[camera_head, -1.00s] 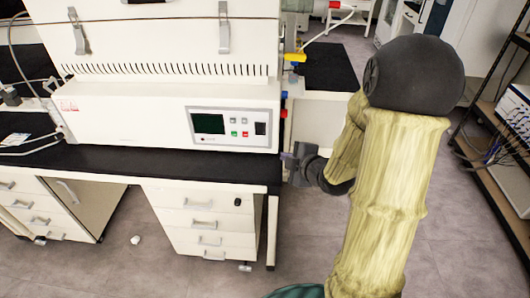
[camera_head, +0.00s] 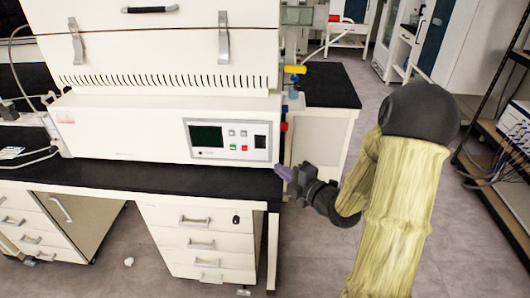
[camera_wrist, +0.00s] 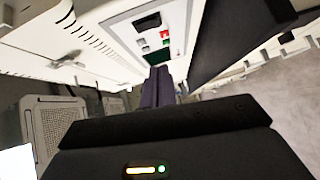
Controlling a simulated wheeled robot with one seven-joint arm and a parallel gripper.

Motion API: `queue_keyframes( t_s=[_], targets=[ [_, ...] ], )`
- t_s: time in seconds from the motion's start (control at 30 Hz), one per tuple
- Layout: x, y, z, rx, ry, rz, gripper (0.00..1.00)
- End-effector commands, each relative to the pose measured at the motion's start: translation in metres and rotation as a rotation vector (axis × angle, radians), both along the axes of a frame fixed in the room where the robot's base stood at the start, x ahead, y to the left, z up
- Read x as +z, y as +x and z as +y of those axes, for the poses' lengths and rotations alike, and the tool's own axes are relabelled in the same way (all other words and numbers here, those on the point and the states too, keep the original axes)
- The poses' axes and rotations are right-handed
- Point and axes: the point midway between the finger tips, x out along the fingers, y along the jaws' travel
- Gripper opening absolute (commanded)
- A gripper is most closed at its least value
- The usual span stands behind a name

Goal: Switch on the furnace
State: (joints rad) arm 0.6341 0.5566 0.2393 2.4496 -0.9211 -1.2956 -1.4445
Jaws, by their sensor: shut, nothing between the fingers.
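The furnace (camera_head: 110,130) is a long white box unit on a black bench top, with clasps and a row of vent slots above. Its control panel (camera_head: 200,153) at the right end has a dark green screen, small green and red buttons, and a black switch (camera_head: 260,141). The panel also shows tilted in the wrist view (camera_wrist: 148,35), ahead of the fingers. My gripper (camera_head: 280,171) is shut and empty, just right of and slightly below the panel, apart from it. In the wrist view its fingers (camera_wrist: 158,75) point toward the panel.
The black bench top (camera_head: 150,178) runs below the furnace, with white drawers (camera_head: 205,240) under it. A dark shelf rack stands at far right. Open floor lies between bench and rack.

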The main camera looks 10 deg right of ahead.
Motion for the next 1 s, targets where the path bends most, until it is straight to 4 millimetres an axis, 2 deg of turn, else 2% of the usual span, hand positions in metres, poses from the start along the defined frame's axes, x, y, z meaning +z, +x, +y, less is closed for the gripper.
queue_keyframes(
  t_s=[0.43, 0.6, 0.8, 1.0],
  targets=[
    [-0.006, 0.07, 0.037, 0.003, 0.003, 0.002, 0.0],
    [-0.009, 0.093, 0.029, -0.001, 0.001, 0.0, 0.0],
    [-0.011, 0.107, 0.025, 0.0, 0.001, 0.0, 0.0],
    [-0.012, 0.108, 0.024, 0.0, 0.001, 0.002, 0.0]
  ],
)
